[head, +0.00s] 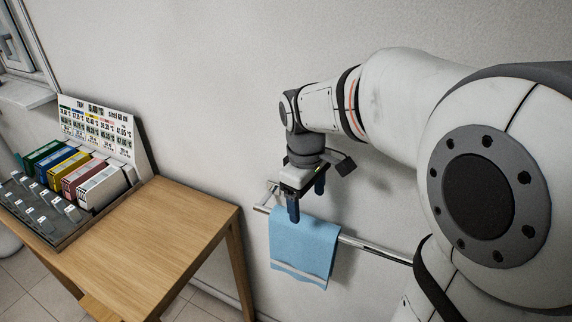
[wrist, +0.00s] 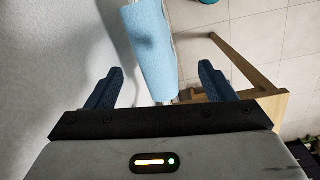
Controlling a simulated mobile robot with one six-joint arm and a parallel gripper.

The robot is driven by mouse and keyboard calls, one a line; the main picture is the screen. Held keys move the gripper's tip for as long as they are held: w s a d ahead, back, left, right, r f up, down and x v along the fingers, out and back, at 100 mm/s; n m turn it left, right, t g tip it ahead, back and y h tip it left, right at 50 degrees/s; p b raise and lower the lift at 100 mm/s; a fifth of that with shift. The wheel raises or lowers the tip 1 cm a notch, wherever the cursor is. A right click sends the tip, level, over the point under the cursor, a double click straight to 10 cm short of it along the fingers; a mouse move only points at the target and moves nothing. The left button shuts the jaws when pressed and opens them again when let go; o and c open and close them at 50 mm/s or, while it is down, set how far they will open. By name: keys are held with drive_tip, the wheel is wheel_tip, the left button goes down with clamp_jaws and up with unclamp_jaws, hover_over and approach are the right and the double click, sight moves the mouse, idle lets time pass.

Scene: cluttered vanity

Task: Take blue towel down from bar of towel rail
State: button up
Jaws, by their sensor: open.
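The blue towel (head: 302,247) hangs folded over the bar of the metal towel rail (head: 362,246) on the wall, with a pale stripe near its lower edge. My gripper (head: 306,203) points down just above the top of the towel, near the rail's left end. In the wrist view the towel (wrist: 150,50) runs between the lines of my two open fingers (wrist: 158,82), and nothing is held. A bit of the bar shows below the towel's end in that view. Whether a finger touches the towel cannot be told.
A wooden table (head: 150,235) stands to the left of the rail, carrying a display stand (head: 100,135) with several coloured boxes. The table edge (wrist: 272,108) also shows at the right in the wrist view. The wall is close behind the rail.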

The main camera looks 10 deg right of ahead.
sight(305, 219)
drive_tip(key=w+f+n, duration=0.2)
drive_tip(key=w+f, duration=0.1)
drive_tip(key=shift+a+g+b, duration=0.1)
drive_tip(key=shift+g+b, duration=0.3)
drive_tip(key=f, duration=0.7)
drive_tip(key=shift+s+d+f, duration=0.3)
drive_tip(key=shift+d, duration=0.05)
drive_tip(key=shift+c, duration=0.6)
